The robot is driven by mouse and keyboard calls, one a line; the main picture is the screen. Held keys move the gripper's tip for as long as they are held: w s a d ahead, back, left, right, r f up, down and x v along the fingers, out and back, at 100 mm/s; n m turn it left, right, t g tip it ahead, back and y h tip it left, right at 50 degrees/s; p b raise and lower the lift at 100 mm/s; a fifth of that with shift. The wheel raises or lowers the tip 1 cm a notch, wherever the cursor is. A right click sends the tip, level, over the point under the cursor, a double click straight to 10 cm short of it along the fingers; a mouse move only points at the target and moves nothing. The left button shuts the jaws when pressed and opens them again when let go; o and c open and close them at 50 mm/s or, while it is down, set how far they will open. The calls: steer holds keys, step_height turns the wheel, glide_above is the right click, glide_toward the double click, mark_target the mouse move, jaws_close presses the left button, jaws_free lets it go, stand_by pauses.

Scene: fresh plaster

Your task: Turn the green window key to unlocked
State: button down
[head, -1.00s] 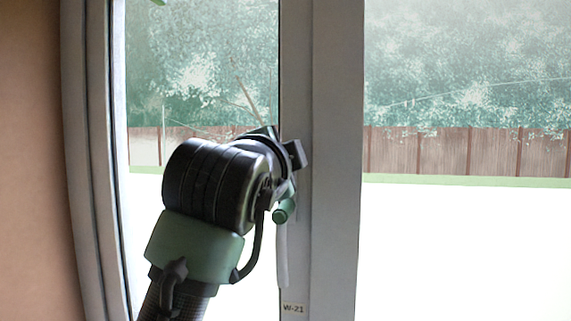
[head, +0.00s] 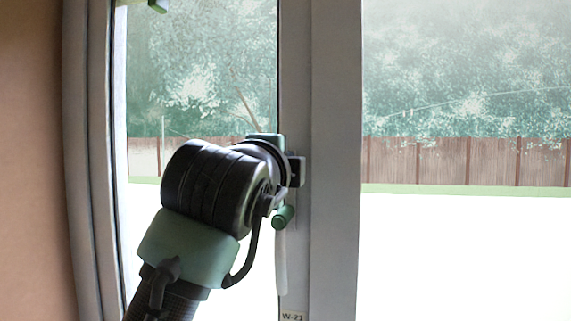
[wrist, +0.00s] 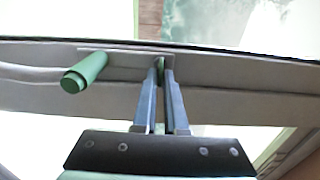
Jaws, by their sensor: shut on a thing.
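The green window key (wrist: 161,66) shows only as a thin sliver of green between my two fingertips in the wrist view. My gripper (wrist: 162,78) is shut on it, in front of a pale plate on the window frame. The fingers cover most of the key, so I cannot tell its angle. In the head view my wrist hides the key and the fingertips.
A green cylinder (wrist: 85,73) sticks out of the same plate, left of my fingers; it also shows in the head view (head: 283,216), just below my wrist. A pale handle-like strip (head: 281,262) hangs below it. A W-21 label (head: 292,316) is lower on the frame.

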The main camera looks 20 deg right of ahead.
steer(key=c, duration=1)
jaws_free()
steer(key=b+v, duration=0.6)
steer(key=v, duration=0.7)
